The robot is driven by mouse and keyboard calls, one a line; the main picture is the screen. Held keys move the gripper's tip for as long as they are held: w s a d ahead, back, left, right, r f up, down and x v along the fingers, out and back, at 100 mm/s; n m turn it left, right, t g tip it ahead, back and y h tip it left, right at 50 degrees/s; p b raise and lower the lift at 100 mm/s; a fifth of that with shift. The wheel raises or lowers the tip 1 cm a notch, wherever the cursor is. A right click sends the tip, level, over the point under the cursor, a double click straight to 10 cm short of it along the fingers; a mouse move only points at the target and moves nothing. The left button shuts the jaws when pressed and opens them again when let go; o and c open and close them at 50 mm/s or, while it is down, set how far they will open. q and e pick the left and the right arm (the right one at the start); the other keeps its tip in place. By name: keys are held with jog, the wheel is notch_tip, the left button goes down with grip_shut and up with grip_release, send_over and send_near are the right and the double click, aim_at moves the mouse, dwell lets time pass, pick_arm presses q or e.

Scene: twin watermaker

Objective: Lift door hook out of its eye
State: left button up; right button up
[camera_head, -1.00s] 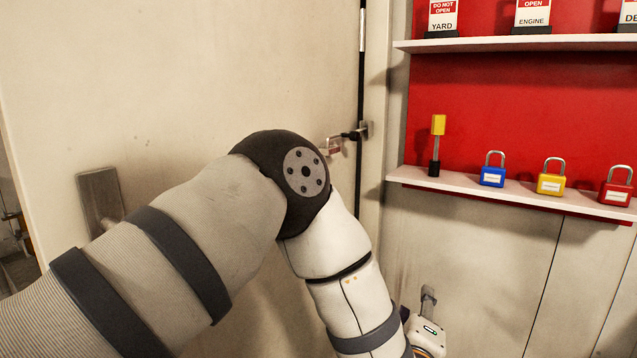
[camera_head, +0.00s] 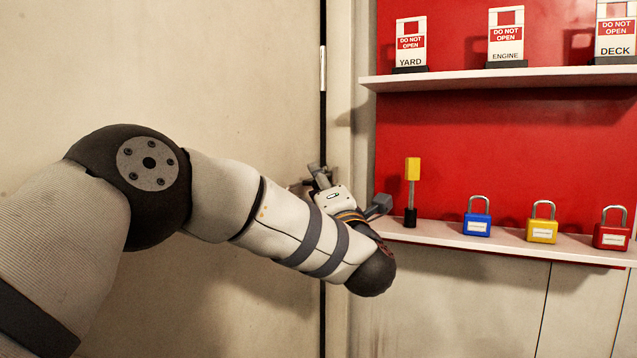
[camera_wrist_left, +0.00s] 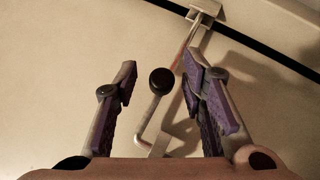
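In the left wrist view the door hook (camera_wrist_left: 188,45) is a thin metal rod. It runs from a bracket (camera_wrist_left: 206,10) at the dark door gap down to a bent metal piece (camera_wrist_left: 148,137) on the door. A round black knob (camera_wrist_left: 162,80) shows between my fingers. My left gripper (camera_wrist_left: 160,85) is open, with purple pads on either side of the knob; the right finger is close to the rod, contact unclear. In the head view the left gripper (camera_head: 318,178) is at the door edge and mostly hides the hook. My right gripper is not in view.
The pale door (camera_head: 230,80) fills the left. Right of the frame, a shelf (camera_head: 450,233) holds a yellow-and-black upright item (camera_head: 412,185) and blue (camera_head: 477,222), yellow (camera_head: 541,228) and red (camera_head: 611,235) padlocks. Signs stand on an upper shelf (camera_head: 500,78). My wrist is close to the lower shelf's left end.

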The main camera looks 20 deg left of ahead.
pick_arm(q)
jog(key=shift+w+a, duration=0.2)
grip_shut()
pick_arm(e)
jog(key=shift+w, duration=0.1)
pick_arm(q)
jog(key=shift+r, duration=0.15)
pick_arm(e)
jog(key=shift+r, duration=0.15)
